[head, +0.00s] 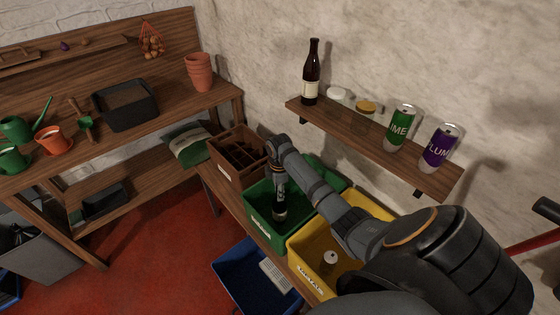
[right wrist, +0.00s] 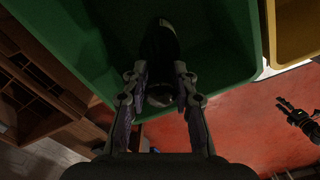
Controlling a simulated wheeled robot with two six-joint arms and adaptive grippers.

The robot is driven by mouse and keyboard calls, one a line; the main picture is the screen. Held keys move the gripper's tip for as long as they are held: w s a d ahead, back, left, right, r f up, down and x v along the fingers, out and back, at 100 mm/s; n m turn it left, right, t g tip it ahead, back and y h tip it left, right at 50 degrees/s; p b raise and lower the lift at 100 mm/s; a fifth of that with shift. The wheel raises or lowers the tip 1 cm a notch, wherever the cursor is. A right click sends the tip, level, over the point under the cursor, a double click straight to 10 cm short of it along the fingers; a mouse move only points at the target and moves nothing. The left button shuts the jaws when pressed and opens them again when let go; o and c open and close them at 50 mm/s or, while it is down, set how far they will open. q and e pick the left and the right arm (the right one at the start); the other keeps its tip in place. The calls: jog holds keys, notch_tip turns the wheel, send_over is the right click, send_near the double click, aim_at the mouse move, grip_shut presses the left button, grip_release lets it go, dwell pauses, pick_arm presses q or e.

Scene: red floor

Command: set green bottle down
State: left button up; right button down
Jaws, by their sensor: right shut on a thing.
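My right gripper (head: 279,187) reaches down into the green crate (head: 258,228). It is shut on a dark bottle (head: 280,212), which shows below the fingers with a pale band. In the right wrist view the bottle (right wrist: 162,45) lies between the two fingers of the right gripper (right wrist: 159,76), with the green crate wall (right wrist: 75,50) behind it. Its green colour is hard to make out in the shade. I cannot tell whether it touches the crate floor. A dark jointed shape (right wrist: 298,116) at the right wrist view's right edge may be my left gripper; its fingers are unclear.
A brown divided crate (head: 228,165) stands left of the green one, a yellow crate (head: 315,258) with a pale round item right. A blue crate (head: 235,268) sits lower in front. The wall shelf (head: 375,147) above holds a brown bottle (head: 311,75), jars and cans.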

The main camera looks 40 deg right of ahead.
jog(key=shift+f, duration=1.85)
jog(key=c, duration=1.1)
grip_release()
jog(key=shift+o, duration=0.2)
notch_tip(320, 180, up, 12)
jog(key=shift+r, duration=0.1)
